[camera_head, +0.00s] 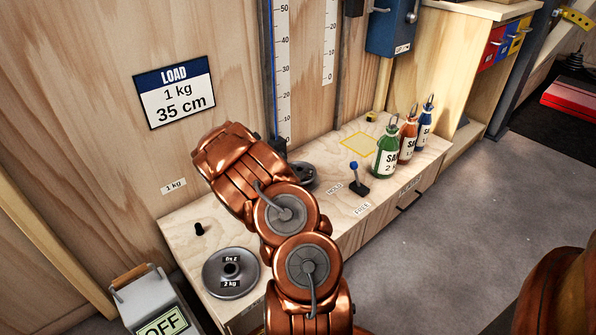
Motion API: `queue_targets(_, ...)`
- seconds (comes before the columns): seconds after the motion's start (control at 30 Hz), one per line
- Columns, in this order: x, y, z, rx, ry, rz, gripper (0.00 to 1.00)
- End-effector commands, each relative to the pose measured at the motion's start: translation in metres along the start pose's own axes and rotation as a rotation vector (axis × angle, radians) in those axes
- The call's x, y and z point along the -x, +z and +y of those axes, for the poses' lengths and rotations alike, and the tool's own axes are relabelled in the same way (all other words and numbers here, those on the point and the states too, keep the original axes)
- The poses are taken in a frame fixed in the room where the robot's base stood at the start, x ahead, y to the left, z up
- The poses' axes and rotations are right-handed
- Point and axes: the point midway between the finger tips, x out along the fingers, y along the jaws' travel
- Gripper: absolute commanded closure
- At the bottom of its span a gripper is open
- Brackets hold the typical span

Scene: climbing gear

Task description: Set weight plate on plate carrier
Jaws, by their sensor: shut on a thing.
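A grey round weight plate (230,286) marked 2 kg lies flat at the near left of the wooden bench. A short black peg (199,229) stands bare behind it, by the 1 kg label (173,185) on the wall. A dark grey disc (305,174) shows partly behind my arm at the foot of the upright ruler. I cannot tell whether it is a plate or part of the carrier. A small dark block (278,145) at the ruler's foot is partly covered too. My copper arm hides my gripper and whatever it holds.
A wall sign (174,92) reads LOAD, 1 kg, 35 cm. A blue-knobbed lever (354,180) stands between HOLD and FREE labels. Green (387,152), orange (408,138) and blue (425,127) bottles stand at the bench's right. A grey box (150,300) reads OFF.

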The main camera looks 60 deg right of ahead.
Motion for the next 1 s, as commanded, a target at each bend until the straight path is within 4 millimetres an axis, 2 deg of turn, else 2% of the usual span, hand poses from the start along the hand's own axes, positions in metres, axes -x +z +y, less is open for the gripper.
queue_targets(1.0, -0.0035, 0.0072, 0.0000, -0.002, 0.000, 0.002, 1.00)
